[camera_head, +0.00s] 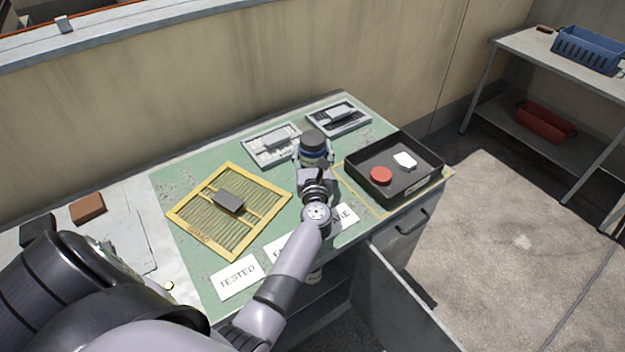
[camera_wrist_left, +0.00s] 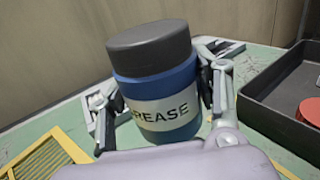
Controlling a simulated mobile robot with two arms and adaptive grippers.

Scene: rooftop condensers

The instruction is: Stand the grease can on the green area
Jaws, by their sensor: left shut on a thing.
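The grease can (camera_head: 313,152) is a blue can with a dark grey lid and a white label. In the left wrist view the can (camera_wrist_left: 160,88) fills the middle, its label partly reading "GREASE", and it looks slightly tilted in that picture. My left gripper (camera_head: 313,165) is shut on the can, with one finger on each side. The can is over the green area (camera_head: 200,162) of the bench top, between the grey trays and the black tray. I cannot tell whether its base touches the green surface. My right gripper is not in view.
A black tray (camera_head: 434,172) with a red round thing (camera_head: 381,176) and a white piece stands close right of the can. A yellow grille (camera_head: 187,214) with a dark block lies left. Two grey trays (camera_head: 249,154) lie behind. White label cards (camera_head: 238,277) lie in front.

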